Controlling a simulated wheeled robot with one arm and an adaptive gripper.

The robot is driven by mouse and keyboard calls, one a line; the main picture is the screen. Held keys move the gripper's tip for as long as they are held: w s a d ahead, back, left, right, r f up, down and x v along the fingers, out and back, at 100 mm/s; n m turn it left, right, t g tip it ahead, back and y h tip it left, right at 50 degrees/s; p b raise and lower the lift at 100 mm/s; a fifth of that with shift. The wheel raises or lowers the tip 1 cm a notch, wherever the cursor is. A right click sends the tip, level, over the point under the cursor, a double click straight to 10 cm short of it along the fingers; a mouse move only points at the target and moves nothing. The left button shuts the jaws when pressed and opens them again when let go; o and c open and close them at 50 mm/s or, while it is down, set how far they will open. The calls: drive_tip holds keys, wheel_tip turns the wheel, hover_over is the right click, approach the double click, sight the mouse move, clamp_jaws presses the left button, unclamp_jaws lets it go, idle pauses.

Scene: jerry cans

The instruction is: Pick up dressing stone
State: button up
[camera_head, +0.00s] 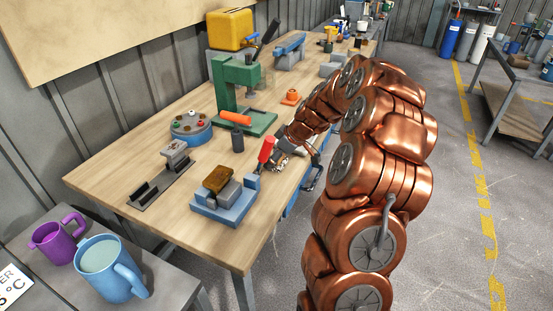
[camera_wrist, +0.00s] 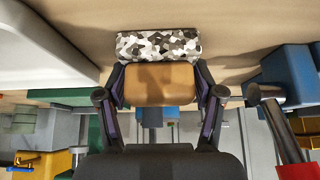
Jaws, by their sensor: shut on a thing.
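My gripper (camera_wrist: 160,88) is shut on a tan block (camera_wrist: 158,84), with one dark finger on each side in the wrist view. A black, white and grey speckled piece (camera_wrist: 158,44) sits against the block's far end. They look like one dressing stone, but I cannot tell for sure that they are joined. In the head view my gripper (camera_head: 279,163) is low over the table's right edge, and the held thing is mostly hidden there.
A red-handled tool (camera_head: 266,149) stands close beside my gripper. A blue vise (camera_head: 225,203) with a brown block (camera_head: 217,179) is nearer on the workbench (camera_head: 110,168). A dark cylinder (camera_head: 237,140) and green press (camera_head: 228,97) stand behind.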

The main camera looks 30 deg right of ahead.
drive_tip(key=shift+w+r+b, duration=0.1)
drive_tip(key=shift+r+b, duration=0.5)
drive_tip(key=shift+r, duration=1.05)
drive_tip(key=shift+s+r, duration=0.15)
drive_tip(key=shift+s, duration=0.1)
drive_tip(key=s+a+b, duration=0.1)
drive_tip(key=s+a, duration=0.1)
drive_tip(key=s, duration=0.2)
drive_tip(key=s+a+r+b, duration=0.1)
drive_tip(key=s+a, duration=0.2)
drive_tip(key=s, duration=0.2)
drive_tip(key=s+a+b, duration=0.1)
drive_tip(key=s+a, duration=0.1)
drive_tip(key=s, duration=0.3)
drive_tip(key=shift+a+r+b, duration=0.15)
drive_tip(key=shift+a+b, duration=0.05)
drive_tip(key=shift+b, duration=0.1)
